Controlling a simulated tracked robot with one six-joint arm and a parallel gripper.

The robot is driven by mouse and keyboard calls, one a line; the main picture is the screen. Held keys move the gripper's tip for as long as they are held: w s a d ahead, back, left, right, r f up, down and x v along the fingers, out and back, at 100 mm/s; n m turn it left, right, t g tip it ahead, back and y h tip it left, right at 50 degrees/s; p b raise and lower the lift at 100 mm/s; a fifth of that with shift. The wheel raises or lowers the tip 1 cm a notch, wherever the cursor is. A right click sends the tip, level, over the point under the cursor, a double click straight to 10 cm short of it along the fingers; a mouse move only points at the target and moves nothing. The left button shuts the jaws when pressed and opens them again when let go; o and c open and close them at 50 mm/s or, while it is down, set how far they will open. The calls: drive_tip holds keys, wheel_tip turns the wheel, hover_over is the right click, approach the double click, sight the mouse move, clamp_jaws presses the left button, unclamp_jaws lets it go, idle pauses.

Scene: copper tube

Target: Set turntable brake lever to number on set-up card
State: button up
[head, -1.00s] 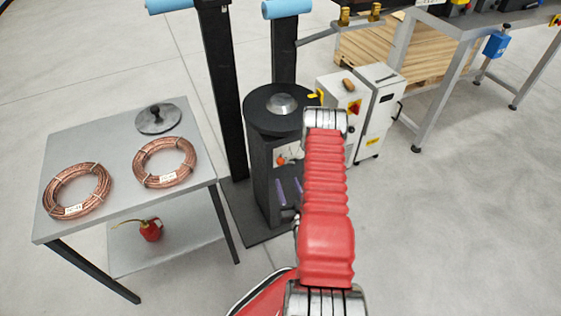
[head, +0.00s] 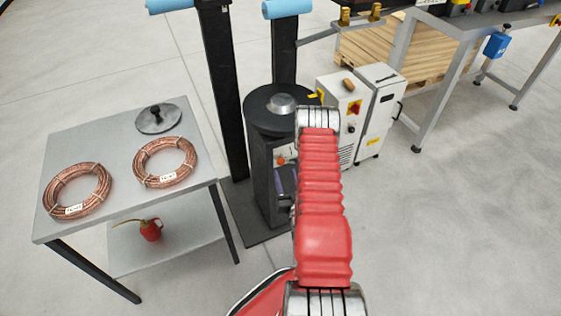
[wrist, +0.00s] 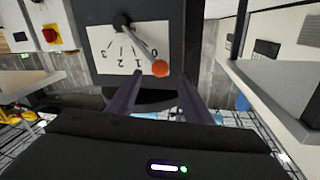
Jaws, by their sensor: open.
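The brake lever (wrist: 143,45) has an orange knob (wrist: 160,68) and pivots on a white number plate (wrist: 100,62) on the dark turntable pedestal. The plate appears upside down in the wrist view, with 0 to 3 marked. The lever lies between 1 and 0. My gripper (wrist: 162,82) is open, its two dark fingers apart on either side of the knob's line. The knob shows just past the fingertips; I cannot tell whether they touch it. In the head view the orange knob (head: 281,160) shows beside my red arm. I cannot make out a set-up card.
A grey table (head: 95,145) with two copper coils (head: 165,162) and a dark disc (head: 158,118) stands left. A red oil can (head: 151,230) is on its lower shelf. White control cabinets (head: 375,105) stand close behind my arm.

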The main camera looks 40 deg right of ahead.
sight(280, 160)
drive_tip(key=x, duration=0.8)
drive_tip(key=shift+w+d, duration=0.1)
drive_tip(key=shift+w, duration=0.15)
drive_tip(key=shift+c, duration=0.5)
clamp_jaws()
